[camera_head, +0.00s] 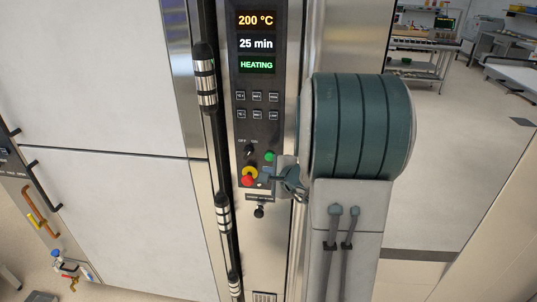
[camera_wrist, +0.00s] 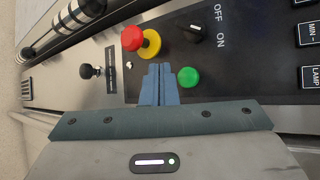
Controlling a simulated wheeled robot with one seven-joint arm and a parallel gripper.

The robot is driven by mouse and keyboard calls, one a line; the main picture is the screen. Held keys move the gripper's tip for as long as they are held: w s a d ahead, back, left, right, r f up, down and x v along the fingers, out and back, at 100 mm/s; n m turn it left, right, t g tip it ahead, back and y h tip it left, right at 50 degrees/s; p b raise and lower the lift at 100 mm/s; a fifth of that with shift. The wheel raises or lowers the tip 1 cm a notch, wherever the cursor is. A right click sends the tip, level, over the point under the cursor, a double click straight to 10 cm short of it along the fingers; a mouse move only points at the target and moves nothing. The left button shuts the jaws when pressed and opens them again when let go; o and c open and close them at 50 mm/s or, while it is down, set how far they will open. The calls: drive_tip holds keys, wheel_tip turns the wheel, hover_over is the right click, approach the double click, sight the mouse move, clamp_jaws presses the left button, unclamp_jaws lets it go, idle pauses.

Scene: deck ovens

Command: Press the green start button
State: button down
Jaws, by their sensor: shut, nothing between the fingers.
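The round green start button (camera_head: 269,156) is on the oven's dark control panel, below the small square keys. In the wrist view the green button (camera_wrist: 188,77) is fully visible, just right of my fingertips. My gripper (camera_wrist: 160,68) is shut and empty, its two blue fingers side by side and pointing at the panel. In the head view my gripper (camera_head: 268,172) is just below the green button, coming in from the right. I cannot tell whether the fingertips touch the panel; they appear apart from the button.
A red mushroom button on a yellow base (camera_wrist: 132,38) and a black OFF/ON knob (camera_wrist: 194,33) are close to the fingers. A black ball-ended lever (camera_head: 259,211) is lower down. A long dark handle bar (camera_head: 217,150) runs left of the panel. The display (camera_head: 256,42) reads 200 °C, 25 min, HEATING.

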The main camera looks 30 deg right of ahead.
sight(270, 157)
drive_tip(key=shift+w+d+b, duration=0.15)
drive_tip(key=shift+w+d, duration=0.4)
drive_tip(key=shift+w, duration=0.2)
drive_tip(key=shift+w+d+b, duration=0.15)
drive_tip(key=shift+w+d, duration=0.35)
drive_tip(key=shift+w, duration=0.25)
drive_tip(key=shift+w, duration=0.1)
idle(0.9)
drive_tip(key=shift+w+d+b, duration=0.2)
drive_tip(key=shift+d+b, duration=0.05)
drive_tip(key=shift+b, duration=0.25)
